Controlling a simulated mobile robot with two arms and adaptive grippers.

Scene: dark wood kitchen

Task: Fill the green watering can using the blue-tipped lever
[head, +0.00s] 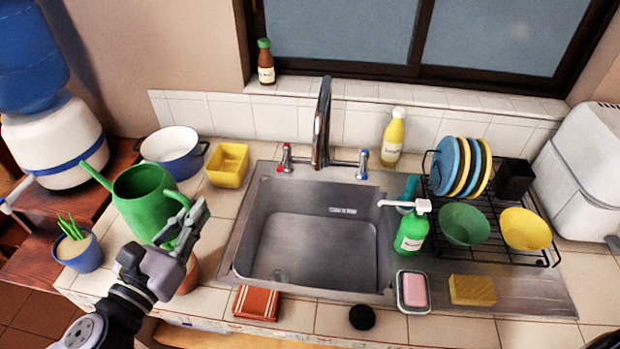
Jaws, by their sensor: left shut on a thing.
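The green watering can (143,197) is at the left end of the tiled counter, its spout pointing up and left. My left gripper (186,224) is shut on the can's handle at its right side. I cannot tell whether the can's base touches the counter. The blue-tipped lever (362,164) stands right of the tall faucet (321,125), behind the sink. A red-tipped lever (286,159) stands on the faucet's left. No water shows from the faucet. My right gripper is not in view.
The steel sink basin (310,250) is empty. A white-blue pot (172,150) and yellow square bowl (228,166) stand behind the can. A green soap bottle (411,232) and dish rack (500,249) are right of the basin. A blue plant pot (80,253) is at left.

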